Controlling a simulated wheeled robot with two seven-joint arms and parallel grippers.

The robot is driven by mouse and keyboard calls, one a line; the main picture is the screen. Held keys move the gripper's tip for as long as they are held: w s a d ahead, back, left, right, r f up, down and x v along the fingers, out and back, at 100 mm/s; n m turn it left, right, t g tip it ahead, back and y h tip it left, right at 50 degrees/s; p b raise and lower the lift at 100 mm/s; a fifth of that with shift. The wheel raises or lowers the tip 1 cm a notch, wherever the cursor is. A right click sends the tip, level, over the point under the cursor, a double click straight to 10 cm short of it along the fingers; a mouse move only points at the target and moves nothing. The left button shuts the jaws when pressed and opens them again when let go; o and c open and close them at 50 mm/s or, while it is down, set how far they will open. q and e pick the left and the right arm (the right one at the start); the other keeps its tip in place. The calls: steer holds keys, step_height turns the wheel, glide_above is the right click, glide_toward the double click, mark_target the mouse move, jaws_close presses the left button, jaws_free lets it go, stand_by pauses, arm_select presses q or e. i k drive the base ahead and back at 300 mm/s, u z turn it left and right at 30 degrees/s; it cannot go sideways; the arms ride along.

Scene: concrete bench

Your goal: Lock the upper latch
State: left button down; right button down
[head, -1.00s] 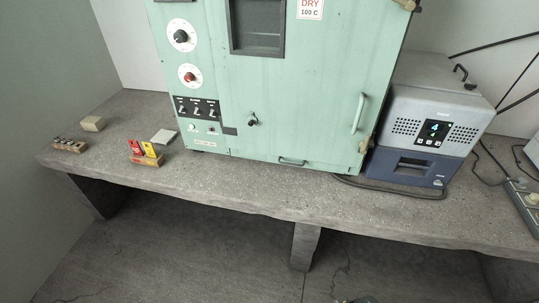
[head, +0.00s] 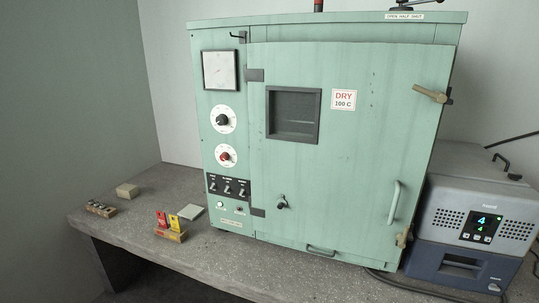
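The upper latch (head: 431,94) is a tan lever near the top right edge of a mint-green oven door (head: 360,150). It lies slanted, its left end higher and over the door, its right end at a dark mount on the edge. I cannot tell from here whether it is engaged. A similar lower latch (head: 403,238) sits at the door's lower right, more upright. The door looks closed or nearly so. Neither of my grippers is in view.
A pale vertical handle (head: 394,202) is on the door between the latches. A grey and blue device (head: 470,225) stands close at the oven's right. Small blocks and a red and yellow item (head: 170,226) lie on the concrete bench (head: 215,262) at left.

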mark_target(438, 97)
steer(key=z, duration=0.65)
steer(key=i, duration=0.85)
steer(key=z, duration=0.05)
